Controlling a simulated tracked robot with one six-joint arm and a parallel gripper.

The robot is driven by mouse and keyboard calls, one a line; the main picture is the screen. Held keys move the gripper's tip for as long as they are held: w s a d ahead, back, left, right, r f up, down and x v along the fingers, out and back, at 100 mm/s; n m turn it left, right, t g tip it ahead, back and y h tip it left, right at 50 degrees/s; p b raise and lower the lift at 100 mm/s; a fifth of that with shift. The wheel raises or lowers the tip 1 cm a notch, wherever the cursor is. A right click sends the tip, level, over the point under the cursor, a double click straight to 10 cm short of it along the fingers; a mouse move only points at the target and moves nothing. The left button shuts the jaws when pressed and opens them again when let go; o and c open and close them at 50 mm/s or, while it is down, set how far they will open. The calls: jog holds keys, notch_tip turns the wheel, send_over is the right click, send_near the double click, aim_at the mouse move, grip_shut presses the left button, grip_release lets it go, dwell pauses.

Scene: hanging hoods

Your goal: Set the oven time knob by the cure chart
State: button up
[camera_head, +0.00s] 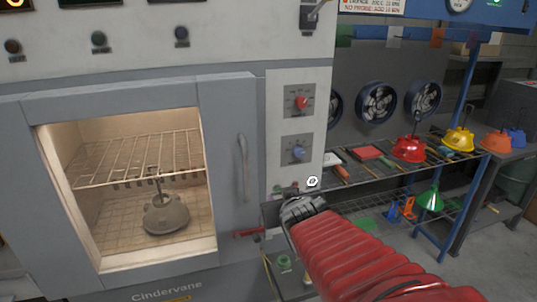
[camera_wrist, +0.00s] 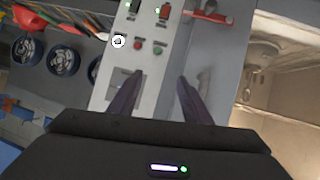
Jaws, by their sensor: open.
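The grey oven (camera_head: 235,95) stands at left, with a lit window and a vertical handle (camera_head: 243,155). On the panel at its right are a red knob (camera_head: 301,103) on the upper dial plate and a blue knob (camera_head: 298,152) on the lower plate. Their markings are too small to read, and I cannot tell which sets time. My gripper (camera_head: 292,205) is below the blue knob in the head view. In the wrist view my gripper (camera_wrist: 155,95) is open and empty, with its fingers over the panel, partly hiding a grey plate (camera_wrist: 121,90). I cannot make out a cure chart.
Small buttons sit low on the panel, including a red button (camera_wrist: 139,45) and a green button (camera_wrist: 158,50). A rack (camera_head: 385,165) with coloured hoods stands at right, with wall fans (camera_head: 377,101) behind it. A grey hood (camera_head: 166,215) is inside the oven.

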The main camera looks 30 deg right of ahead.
aim_at(300, 154)
jog(key=s+d+r+t+y, duration=0.1)
jog(key=s+d+t, duration=0.1)
jog(key=d+t, duration=0.4)
jog(key=d, duration=0.5)
jog(key=shift+d+r+n, duration=0.15)
jog(key=shift+r+n, duration=0.15)
jog(key=shift+r, duration=0.1)
jog(key=x, duration=1.4)
jog(key=shift+c, duration=0.4)
jog(key=c, duration=1)
jog(key=shift+o, duration=0.2)
